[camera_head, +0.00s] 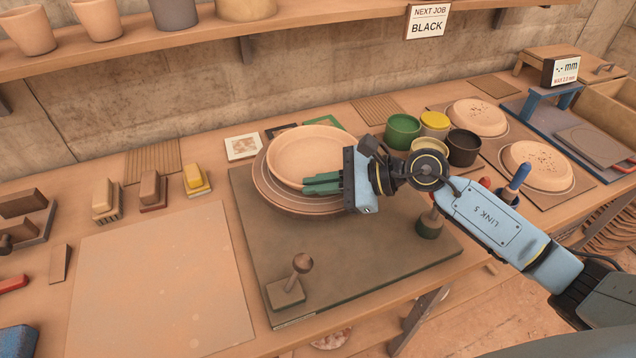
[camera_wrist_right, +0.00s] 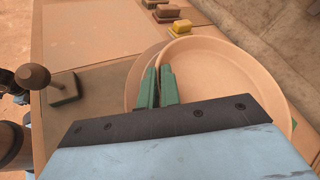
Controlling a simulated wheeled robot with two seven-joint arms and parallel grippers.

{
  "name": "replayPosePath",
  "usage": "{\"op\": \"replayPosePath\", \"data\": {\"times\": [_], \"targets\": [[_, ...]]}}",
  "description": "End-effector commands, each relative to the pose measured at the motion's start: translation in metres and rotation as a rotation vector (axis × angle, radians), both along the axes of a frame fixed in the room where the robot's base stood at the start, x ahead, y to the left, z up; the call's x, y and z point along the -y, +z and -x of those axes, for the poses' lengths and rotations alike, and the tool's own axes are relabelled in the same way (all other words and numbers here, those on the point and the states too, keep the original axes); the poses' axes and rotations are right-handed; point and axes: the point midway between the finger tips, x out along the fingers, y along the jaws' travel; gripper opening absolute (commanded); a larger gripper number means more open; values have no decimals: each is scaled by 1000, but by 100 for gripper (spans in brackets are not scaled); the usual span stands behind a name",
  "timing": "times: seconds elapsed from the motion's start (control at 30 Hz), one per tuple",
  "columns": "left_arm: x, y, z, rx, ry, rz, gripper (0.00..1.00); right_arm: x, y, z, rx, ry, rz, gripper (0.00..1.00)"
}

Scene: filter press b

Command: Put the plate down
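A pale clay plate (camera_head: 312,150) with a raised rim is over a round, ringed brown piece (camera_head: 262,187) on the dark mat (camera_head: 330,265). The plate sits off-centre, toward the back right; whether it touches the piece below I cannot tell. My right gripper (camera_head: 322,184) reaches in from the right. In the right wrist view its green fingers (camera_wrist_right: 158,86) are close together, one on each side of the rim of the plate (camera_wrist_right: 225,75), and appear shut on it. My left gripper is not in view.
A knobbed stamp (camera_head: 290,285) stands at the mat's front left. Glaze pots (camera_head: 403,130) stand right of the plate, with speckled plates (camera_head: 538,165) beyond. A bare pale board (camera_head: 160,285) lies left. Small brushes or blocks (camera_head: 195,179) stand behind it.

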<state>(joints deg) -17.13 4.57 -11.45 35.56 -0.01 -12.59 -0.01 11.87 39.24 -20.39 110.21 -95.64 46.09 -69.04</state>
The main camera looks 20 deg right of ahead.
Motion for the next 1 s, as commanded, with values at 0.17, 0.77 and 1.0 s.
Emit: {"op": "replayPosePath", "data": {"times": [0.17, 0.77, 1.0], "targets": [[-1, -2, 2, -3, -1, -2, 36, 0, -1, 0, 0, 1, 0, 19], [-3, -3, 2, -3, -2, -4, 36, 23, 9, 13, -1, 0, 4, 27], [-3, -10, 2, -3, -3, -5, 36, 68, 27, 39, -4, -2, 4, 27]]}}
